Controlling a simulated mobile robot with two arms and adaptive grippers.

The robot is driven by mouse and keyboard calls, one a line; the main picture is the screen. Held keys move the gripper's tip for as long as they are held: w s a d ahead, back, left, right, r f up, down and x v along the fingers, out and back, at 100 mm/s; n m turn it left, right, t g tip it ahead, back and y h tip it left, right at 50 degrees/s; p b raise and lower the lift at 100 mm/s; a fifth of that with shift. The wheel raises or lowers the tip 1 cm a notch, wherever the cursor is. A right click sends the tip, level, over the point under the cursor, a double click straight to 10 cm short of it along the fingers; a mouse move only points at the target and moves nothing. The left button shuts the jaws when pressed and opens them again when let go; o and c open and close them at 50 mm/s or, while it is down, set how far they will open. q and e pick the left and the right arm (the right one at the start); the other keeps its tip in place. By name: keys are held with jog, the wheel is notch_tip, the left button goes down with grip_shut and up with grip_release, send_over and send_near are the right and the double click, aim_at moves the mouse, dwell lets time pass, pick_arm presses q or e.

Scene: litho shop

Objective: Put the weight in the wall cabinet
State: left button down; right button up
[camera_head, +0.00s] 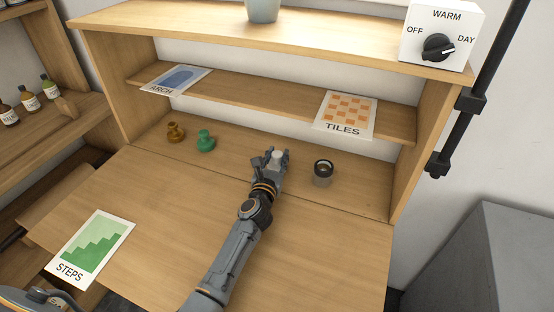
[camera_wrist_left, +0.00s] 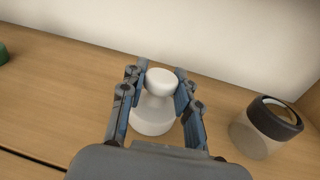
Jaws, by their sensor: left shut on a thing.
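A white, knobbed weight (camera_wrist_left: 152,117) stands between the fingers of my left gripper (camera_head: 277,156) at the back of the wooden desk surface. The left wrist view shows the fingers shut around its narrow upper part, with its round top between the tips. Its wide base is low, at or just above the wood; I cannot tell which. Two similar knobbed pieces, one brown (camera_head: 175,132) and one green (camera_head: 205,140), stand to the left. No separate wall cabinet is clearly identifiable; the wooden shelf unit (camera_head: 120,92) has an open front. My right gripper is not in view.
A dark-rimmed glass loupe or jar (camera_head: 322,172) stands close right of the gripper. The shelf above carries ARCH (camera_head: 176,79) and TILES (camera_head: 345,115) cards. A STEPS card (camera_head: 90,247) lies front left. A WARM dial box (camera_head: 441,36) sits on top. The desk's front is mostly clear.

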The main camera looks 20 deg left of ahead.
pick_arm(q)
jog(key=shift+r, duration=0.1)
jog(key=c, duration=1)
grip_release()
jog(key=shift+r, duration=0.1)
jog(key=s, duration=0.7)
jog(key=s+d, duration=0.1)
jog(key=s, duration=0.3)
jog(key=shift+s+p, duration=0.1)
jog(key=shift+p, duration=0.3)
jog(key=shift+s+d, duration=0.1)
jog(key=shift+s, duration=0.35)
jog(key=shift+r, duration=0.1)
